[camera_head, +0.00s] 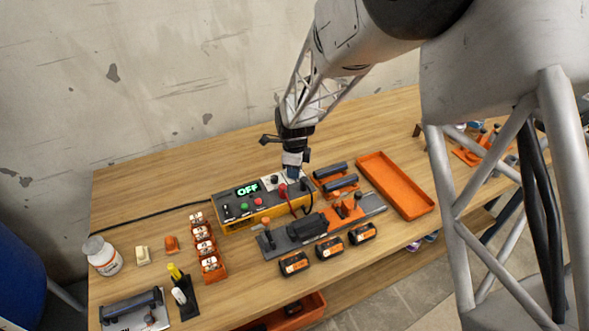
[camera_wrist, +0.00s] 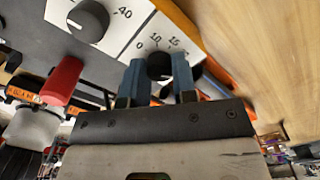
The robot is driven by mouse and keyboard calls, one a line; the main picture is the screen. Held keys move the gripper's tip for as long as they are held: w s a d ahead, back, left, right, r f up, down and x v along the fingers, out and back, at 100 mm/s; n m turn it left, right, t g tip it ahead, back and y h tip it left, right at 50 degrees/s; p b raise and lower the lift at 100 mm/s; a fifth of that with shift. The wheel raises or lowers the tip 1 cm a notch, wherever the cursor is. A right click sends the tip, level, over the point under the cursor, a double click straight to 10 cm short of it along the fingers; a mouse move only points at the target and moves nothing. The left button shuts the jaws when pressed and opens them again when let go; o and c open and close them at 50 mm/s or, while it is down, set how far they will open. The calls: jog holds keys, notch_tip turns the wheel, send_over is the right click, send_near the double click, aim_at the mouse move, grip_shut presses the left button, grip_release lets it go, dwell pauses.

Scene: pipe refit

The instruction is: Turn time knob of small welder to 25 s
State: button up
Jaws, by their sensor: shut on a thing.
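The small welder (camera_head: 236,220) is a yellow box with a dark top panel on the table, and its display (camera_head: 247,189) reads OFF. My gripper (camera_head: 292,173) is over the right end of its panel, pointing down. In the wrist view my gripper (camera_wrist: 159,72) has its two blue-grey fingers shut on a black knob (camera_wrist: 159,66), one on each side. The white plate around this knob shows 0, 10 and 15; the rest of its scale and its pointer are hidden. Another black knob (camera_wrist: 88,20), by a 40 mark, stands free to the left.
A red plug (camera_wrist: 64,78) and cables are close to the gripper. A clamp fixture (camera_head: 308,227) stands in front of the welder, with black and orange blocks (camera_head: 329,247) before it. An empty orange tray (camera_head: 394,187) lies to the right. The table behind the welder is clear.

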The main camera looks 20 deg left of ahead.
jog(key=o, duration=0.9)
jog(key=shift+r, duration=3.9)
